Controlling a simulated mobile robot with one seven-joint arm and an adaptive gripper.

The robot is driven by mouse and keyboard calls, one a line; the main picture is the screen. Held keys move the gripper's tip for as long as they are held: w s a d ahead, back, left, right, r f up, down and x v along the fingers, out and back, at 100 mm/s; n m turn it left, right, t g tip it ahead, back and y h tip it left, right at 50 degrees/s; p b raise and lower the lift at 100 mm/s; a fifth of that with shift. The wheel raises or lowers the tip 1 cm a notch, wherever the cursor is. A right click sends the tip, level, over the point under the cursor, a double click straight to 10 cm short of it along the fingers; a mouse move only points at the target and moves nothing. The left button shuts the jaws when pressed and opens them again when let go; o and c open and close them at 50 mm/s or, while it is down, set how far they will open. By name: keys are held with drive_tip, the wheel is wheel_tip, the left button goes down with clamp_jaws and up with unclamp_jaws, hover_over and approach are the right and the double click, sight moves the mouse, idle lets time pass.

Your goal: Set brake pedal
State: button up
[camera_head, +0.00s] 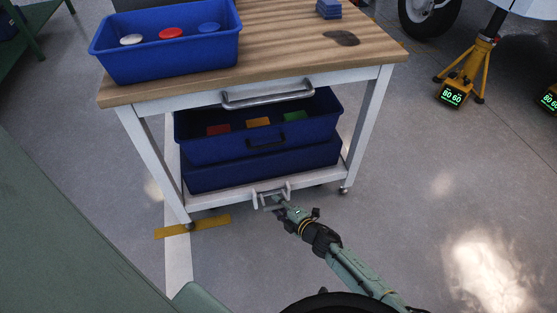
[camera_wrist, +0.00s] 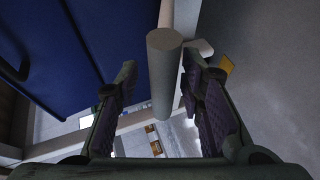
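The brake pedal (camera_head: 270,194) is a grey metal bracket with a crossbar, low on the front edge of the white cart's bottom shelf. My gripper (camera_head: 281,207) reaches down to it from the lower right. In the wrist view, a grey round bar (camera_wrist: 163,70), which looks like part of the pedal, stands between the fingers of my gripper (camera_wrist: 158,75). The fingers are open, one on each side, with a clear gap at the left finger. The right finger is close to the bar; I cannot tell whether it touches.
The cart has a wooden top (camera_head: 290,45), a front handle (camera_head: 268,94) and castors. A blue bin (camera_head: 170,60) with coloured discs is on top; blue bins (camera_head: 262,168) fill the lower shelf. A green surface (camera_head: 60,220) lies left. Floor at right is free up to yellow stands (camera_head: 467,70).

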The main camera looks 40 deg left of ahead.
drive_tip(key=v, duration=1.2)
drive_tip(key=shift+w, duration=0.1)
idle(0.4)
